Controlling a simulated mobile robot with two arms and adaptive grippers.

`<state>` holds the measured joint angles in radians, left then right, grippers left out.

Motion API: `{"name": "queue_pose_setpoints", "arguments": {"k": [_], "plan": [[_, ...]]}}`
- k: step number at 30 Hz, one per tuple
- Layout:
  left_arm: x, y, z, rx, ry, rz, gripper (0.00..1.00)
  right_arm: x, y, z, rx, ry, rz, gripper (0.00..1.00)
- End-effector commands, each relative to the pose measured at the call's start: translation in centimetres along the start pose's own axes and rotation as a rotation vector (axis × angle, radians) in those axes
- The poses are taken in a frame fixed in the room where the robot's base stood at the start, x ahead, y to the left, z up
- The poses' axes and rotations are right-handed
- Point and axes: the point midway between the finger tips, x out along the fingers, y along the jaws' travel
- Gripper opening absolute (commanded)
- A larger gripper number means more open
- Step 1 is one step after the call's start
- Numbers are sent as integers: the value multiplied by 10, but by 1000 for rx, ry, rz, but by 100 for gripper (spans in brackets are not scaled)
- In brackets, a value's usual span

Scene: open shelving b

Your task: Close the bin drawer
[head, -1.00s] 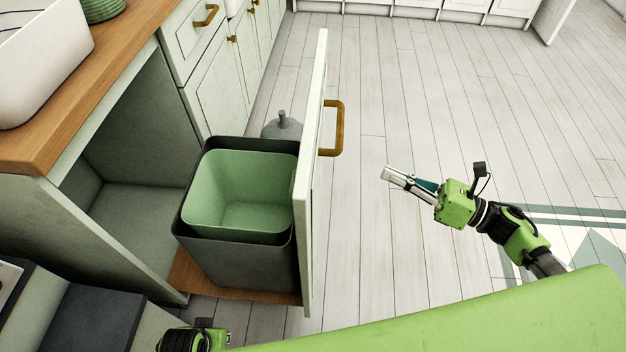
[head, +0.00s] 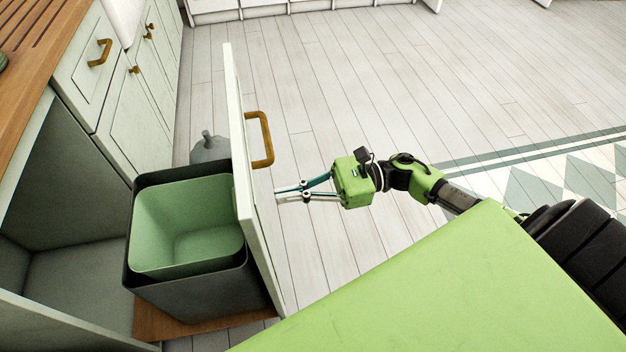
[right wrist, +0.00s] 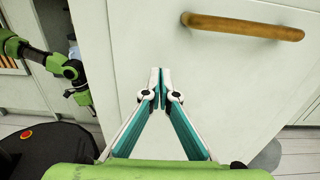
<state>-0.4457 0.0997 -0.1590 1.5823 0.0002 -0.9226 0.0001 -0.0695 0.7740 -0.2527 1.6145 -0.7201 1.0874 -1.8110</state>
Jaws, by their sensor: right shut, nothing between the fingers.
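The bin drawer is pulled out from the cabinet, its pale front panel (head: 246,170) standing upright with a brass-coloured handle (head: 263,140) on the outer face. A grey bin with a green inner bin (head: 187,224) sits in it on a wooden base (head: 160,325). My right gripper (head: 278,196) is shut and empty, pointing at the panel's outer face below the handle. In the right wrist view the panel fills most of the picture, with the handle (right wrist: 243,26) above and right of the fingertips (right wrist: 159,72). I cannot tell whether the tips touch it. My left gripper is not seen in the head view.
The open cabinet cavity (head: 75,180) lies left of the bins. Closed cabinet fronts (head: 130,100) run along behind it. A grey object (head: 209,148) stands on the floor behind the drawer. The plank floor (head: 400,90) to the right is clear.

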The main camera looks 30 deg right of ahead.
Motion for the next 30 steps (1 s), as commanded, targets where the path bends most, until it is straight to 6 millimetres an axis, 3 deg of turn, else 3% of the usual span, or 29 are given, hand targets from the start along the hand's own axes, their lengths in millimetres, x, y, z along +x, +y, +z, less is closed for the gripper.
{"name": "queue_pose_setpoints", "arguments": {"k": [7, 26, 30], "plan": [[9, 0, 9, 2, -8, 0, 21, 29, 0, 1, -1, -1, 0, 0], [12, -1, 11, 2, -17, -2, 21, 41, 0, 0, 1, -2, 1, 0], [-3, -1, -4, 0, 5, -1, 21, 62, 0, 0, -1, -5, 1, 0]]}}
